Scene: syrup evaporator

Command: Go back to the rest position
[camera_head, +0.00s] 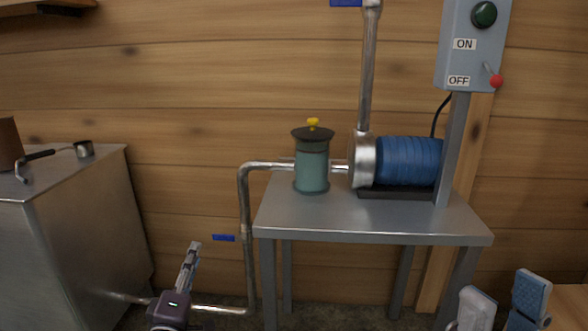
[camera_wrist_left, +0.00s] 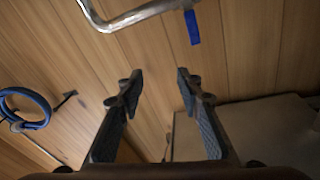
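My left gripper (camera_head: 190,252) is low in the head view, left of the metal table, its fingers pointing up. In the left wrist view its two fingers (camera_wrist_left: 157,84) are apart with only wood wall between them. My right gripper (camera_head: 503,300) is at the bottom right corner of the head view. Its two fingertips are apart and nothing shows between them. The rest of the right arm is out of view.
A metal table (camera_head: 350,218) bears a blue motor pump (camera_head: 408,162) and a green filter canister (camera_head: 312,168). A pipe (camera_head: 246,210) with a blue valve handle (camera_head: 224,238) runs beside my left gripper. A switch box (camera_head: 470,40) stands right. A metal cabinet (camera_head: 60,240) stands left.

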